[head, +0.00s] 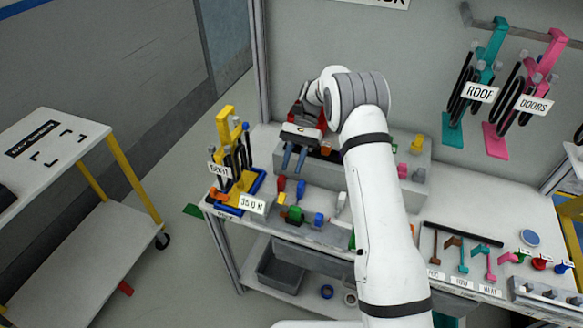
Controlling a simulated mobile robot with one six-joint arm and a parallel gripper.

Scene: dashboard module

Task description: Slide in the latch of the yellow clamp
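I cannot tell which is the yellow clamp, and no latch can be made out.
Several small coloured pieces (292,214) lie on the bench (330,178) in front of the block. A teal tool (484,80) and a pink tool (525,92) hang at upper right. A white cart (80,135) stands at left, with floor free between.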

